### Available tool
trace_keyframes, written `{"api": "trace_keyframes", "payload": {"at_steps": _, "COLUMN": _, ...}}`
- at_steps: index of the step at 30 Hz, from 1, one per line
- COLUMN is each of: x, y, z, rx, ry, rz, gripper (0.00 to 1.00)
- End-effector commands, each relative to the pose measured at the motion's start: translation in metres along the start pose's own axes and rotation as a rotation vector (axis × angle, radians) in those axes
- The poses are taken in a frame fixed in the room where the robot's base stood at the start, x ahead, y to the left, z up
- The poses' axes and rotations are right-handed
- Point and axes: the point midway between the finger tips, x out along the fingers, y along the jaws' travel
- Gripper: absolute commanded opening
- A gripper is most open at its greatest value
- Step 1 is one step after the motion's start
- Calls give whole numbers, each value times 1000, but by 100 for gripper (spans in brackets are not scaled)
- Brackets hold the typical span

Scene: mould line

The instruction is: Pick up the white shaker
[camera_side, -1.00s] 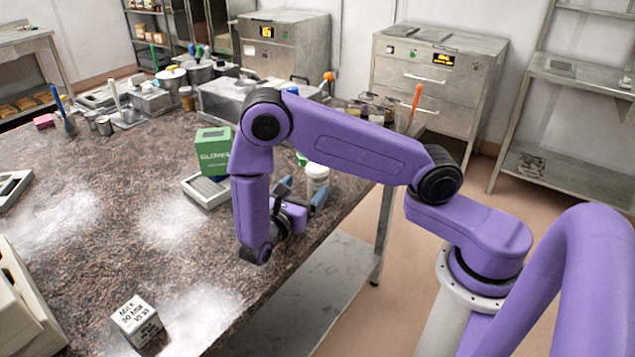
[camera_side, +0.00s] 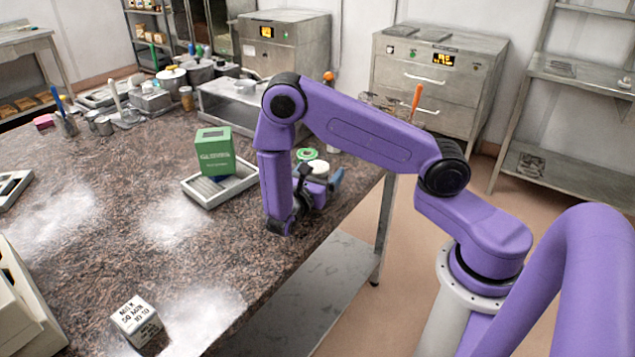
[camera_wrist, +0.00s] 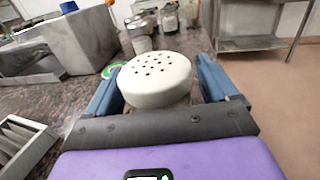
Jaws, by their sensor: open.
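The white shaker (camera_wrist: 155,82) has a round top with several dark holes. In the wrist view it stands between the two blue fingers of my gripper (camera_wrist: 155,88), with some space at its left and right. In the side view the shaker's pale top (camera_side: 318,168) shows beside my gripper (camera_side: 322,183), near the table's right edge. My gripper is open around the shaker. The shaker's lower part is hidden by the gripper in both views.
A green and white round item (camera_side: 306,154) lies just behind the shaker. A grey tray (camera_side: 215,200) with a green box (camera_side: 214,150) is to the left. A metal container (camera_side: 240,110) stands farther back. The speckled table (camera_side: 130,230) has free room at the front left.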

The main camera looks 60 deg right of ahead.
Motion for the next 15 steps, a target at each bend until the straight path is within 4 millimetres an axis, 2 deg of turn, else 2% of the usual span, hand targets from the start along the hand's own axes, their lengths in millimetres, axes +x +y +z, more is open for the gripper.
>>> {"api": "trace_keyframes", "payload": {"at_steps": 2, "x": 0, "y": 0, "z": 0, "rx": 0, "ry": 0, "rz": 0, "gripper": 83}}
{"api": "trace_keyframes", "payload": {"at_steps": 7, "x": 0, "y": 0, "z": 0, "rx": 0, "ry": 0, "rz": 0, "gripper": 28}}
{"api": "trace_keyframes", "payload": {"at_steps": 15, "x": -1, "y": 0, "z": 0, "rx": 0, "ry": -1, "rz": 0, "gripper": 27}}
